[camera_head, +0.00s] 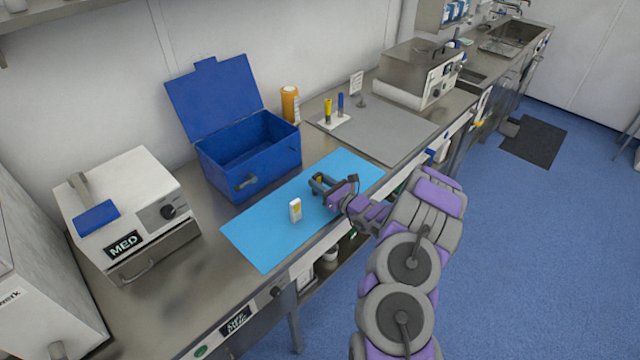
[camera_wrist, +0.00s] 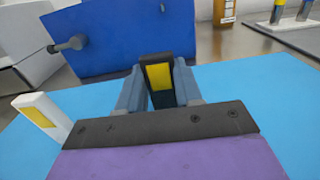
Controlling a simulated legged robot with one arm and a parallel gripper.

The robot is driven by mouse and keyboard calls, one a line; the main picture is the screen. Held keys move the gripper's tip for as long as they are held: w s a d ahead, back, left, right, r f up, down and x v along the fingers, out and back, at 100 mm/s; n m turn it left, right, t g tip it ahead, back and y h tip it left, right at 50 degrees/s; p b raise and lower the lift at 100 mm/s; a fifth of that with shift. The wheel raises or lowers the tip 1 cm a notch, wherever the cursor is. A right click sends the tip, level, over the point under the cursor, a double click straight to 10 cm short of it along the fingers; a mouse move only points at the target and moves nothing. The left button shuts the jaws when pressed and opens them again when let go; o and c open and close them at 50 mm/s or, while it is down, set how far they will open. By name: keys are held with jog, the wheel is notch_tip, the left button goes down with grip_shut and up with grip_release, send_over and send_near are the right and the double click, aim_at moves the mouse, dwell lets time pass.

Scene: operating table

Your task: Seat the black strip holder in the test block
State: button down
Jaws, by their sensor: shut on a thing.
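My gripper (camera_head: 322,184) is over the right part of the blue mat. In the wrist view my gripper (camera_wrist: 158,88) is shut on the black strip holder (camera_wrist: 157,60), which has a yellow patch on its face. The holder stands about upright between the two fingers. Its lower end is hidden by the gripper body. A small white block with a yellow patch (camera_head: 295,211), likely the test block, stands upright on the mat to the left of my gripper. It also shows at the left of the wrist view (camera_wrist: 42,118), apart from the gripper.
The blue mat (camera_head: 262,245) is otherwise clear. An open blue box (camera_head: 248,172) stands behind it, with an orange bottle (camera_head: 290,104) nearby. A white MED device (camera_head: 130,205) is at left. A grey mat (camera_head: 385,130) at right carries a small rack (camera_head: 333,121).

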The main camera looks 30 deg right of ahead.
jog(key=c, duration=1)
grip_release()
jog(key=shift+d, duration=0.15)
jog(key=shift+c, duration=0.2)
jog(key=shift+o, duration=1.4)
jog(key=shift+a, duration=0.5)
